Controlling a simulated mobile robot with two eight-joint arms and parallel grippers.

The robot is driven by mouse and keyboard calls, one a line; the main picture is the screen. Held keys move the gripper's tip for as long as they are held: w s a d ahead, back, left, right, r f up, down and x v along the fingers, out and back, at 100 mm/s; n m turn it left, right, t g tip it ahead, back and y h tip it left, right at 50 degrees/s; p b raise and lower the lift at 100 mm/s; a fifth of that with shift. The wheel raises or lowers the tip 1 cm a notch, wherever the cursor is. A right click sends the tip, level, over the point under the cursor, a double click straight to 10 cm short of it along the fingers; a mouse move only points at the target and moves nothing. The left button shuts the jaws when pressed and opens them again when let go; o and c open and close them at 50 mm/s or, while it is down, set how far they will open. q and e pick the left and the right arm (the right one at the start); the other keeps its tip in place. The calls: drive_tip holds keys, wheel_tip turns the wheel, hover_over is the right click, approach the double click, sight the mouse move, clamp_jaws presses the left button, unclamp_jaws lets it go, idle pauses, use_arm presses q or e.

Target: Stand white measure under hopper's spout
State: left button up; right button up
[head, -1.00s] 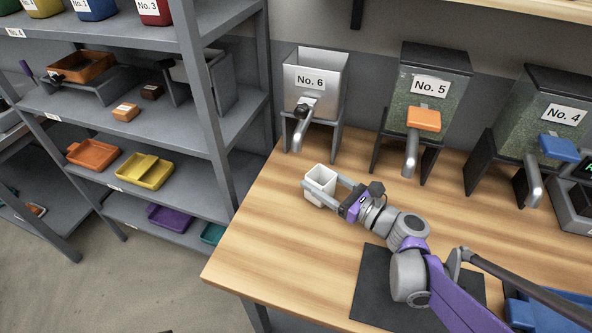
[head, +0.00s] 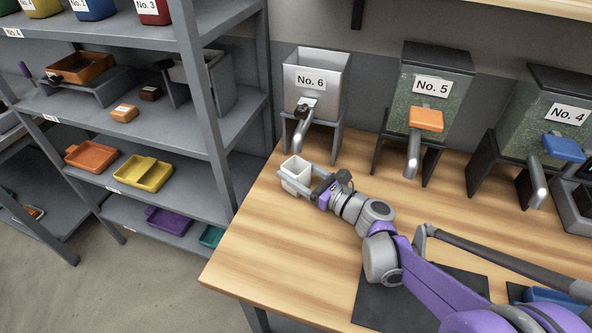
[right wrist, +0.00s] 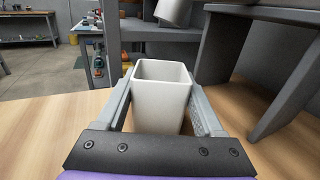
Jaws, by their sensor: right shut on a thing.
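The white measure (head: 295,175) is a small square open-topped cup. My right gripper (head: 303,184) is shut on it, one finger on each side, and the measure looks upright. In the right wrist view the measure (right wrist: 161,98) sits between the two fingers (right wrist: 162,108). The No. 6 hopper (head: 314,88) is grey, with a spout (head: 301,130) slanting down at its front. In the head view the measure is just below the spout's end. My left gripper is not in view.
The No. 5 hopper (head: 428,97) and No. 4 hopper (head: 545,120) stand to the right. A dark mat (head: 375,302) lies at the front of the wooden table (head: 262,240). A grey shelf rack (head: 190,135) with trays stands at the left.

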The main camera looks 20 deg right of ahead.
drive_tip(key=o, duration=0.9)
drive_tip(key=shift+f, duration=0.2)
drive_tip(key=o, duration=0.5)
drive_tip(key=shift+r, duration=0.1)
drive_tip(key=shift+r, duration=0.15)
drive_tip(key=p+v, duration=0.1)
drive_tip(key=v, duration=1.1)
